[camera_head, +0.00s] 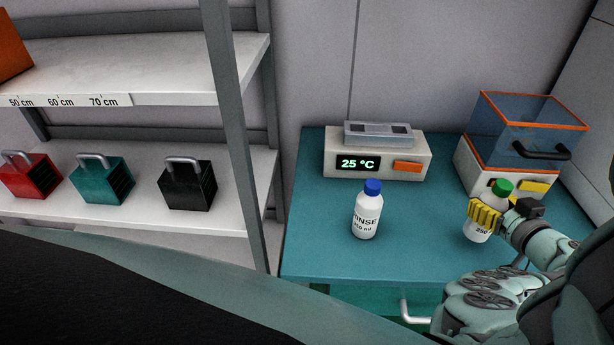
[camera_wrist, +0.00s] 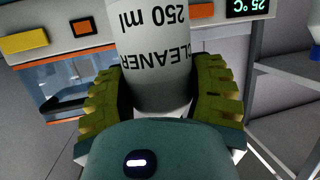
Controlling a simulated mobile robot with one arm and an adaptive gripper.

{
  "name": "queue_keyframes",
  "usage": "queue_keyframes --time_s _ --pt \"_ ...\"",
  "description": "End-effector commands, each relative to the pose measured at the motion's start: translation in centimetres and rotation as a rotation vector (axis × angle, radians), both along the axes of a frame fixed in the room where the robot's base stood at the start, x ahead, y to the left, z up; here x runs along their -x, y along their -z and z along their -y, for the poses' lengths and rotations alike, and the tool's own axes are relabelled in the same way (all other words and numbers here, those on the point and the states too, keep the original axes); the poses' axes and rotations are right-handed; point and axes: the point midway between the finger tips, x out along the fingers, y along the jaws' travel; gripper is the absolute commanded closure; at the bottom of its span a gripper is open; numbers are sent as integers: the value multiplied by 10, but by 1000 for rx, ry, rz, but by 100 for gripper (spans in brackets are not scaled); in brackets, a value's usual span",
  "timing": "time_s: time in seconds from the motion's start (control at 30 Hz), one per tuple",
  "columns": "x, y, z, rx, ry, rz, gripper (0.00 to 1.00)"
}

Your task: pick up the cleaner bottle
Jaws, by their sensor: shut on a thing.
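The cleaner bottle (camera_head: 478,233) is white with a green cap and stands upright at the right of the teal bench top in the head view. In the wrist view the bottle (camera_wrist: 156,58) appears upside down, with "CLEANER 250 ml" on its label. My gripper (camera_head: 485,215) has yellow ribbed fingers that are shut around the bottle's body. In the wrist view the fingers of my gripper (camera_wrist: 160,92) press on both sides of the bottle. I cannot tell whether the bottle's base touches the bench.
A blue-capped rinse bottle (camera_head: 366,212) stands mid-bench. Behind it is a white device reading 25 °C (camera_head: 385,158). A blue clear box with orange edges (camera_head: 520,130) sits behind the cleaner bottle.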

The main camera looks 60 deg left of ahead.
Motion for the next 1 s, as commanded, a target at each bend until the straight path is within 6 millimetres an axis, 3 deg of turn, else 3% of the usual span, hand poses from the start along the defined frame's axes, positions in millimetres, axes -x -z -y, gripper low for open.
queue_keyframes --time_s 0.37,0.5,1.0 --pt "44 -2 29 1 4 3 86" --pt "71 -6 46 4 4 -1 86" --pt "107 -13 72 1 5 2 86"
